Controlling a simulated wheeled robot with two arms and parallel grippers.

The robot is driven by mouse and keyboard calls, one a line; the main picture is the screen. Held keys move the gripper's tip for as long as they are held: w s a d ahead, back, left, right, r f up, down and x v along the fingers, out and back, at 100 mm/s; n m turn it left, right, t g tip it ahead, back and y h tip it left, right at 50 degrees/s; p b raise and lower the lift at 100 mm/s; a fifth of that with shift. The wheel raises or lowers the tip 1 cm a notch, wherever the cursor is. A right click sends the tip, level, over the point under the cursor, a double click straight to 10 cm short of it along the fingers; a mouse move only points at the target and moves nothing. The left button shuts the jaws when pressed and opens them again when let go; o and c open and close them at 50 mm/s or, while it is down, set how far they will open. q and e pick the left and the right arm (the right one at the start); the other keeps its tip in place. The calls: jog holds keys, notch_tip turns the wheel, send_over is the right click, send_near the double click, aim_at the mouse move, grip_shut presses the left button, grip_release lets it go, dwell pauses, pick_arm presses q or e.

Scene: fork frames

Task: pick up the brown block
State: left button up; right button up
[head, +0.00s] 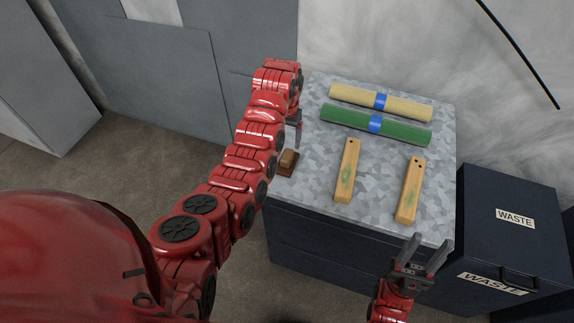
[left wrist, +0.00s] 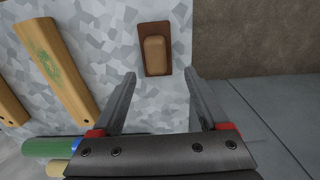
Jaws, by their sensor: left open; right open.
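The brown block (head: 289,157) sits on a darker brown base at the left edge of the grey speckled table top (head: 318,185). In the left wrist view the block (left wrist: 155,56) stands just beyond my open fingertips, between their lines. My left gripper (head: 295,128) is above the table's left side, behind the block in the head view; its fingers (left wrist: 160,82) are apart and empty. My right gripper (head: 428,254) is open and empty, at the table's front right edge.
Two wooden bars (head: 347,170) (head: 410,190) lie to the right of the block. A green roll (head: 350,120) and a cream roll (head: 407,106), each with a blue band, lie at the back. A dark waste bin (head: 520,240) stands right of the table.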

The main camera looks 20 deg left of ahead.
aim_at(287, 154)
pick_arm(q)
jog(key=shift+f+p, duration=0.3)
jog(key=shift+f, duration=0.8)
jog(key=f+p, duration=0.3)
jog(key=shift+s+d+f, duration=0.15)
jog(key=shift+s+d, duration=0.15)
jog(key=shift+s, duration=0.05)
jog(key=shift+f, duration=0.9)
grip_shut()
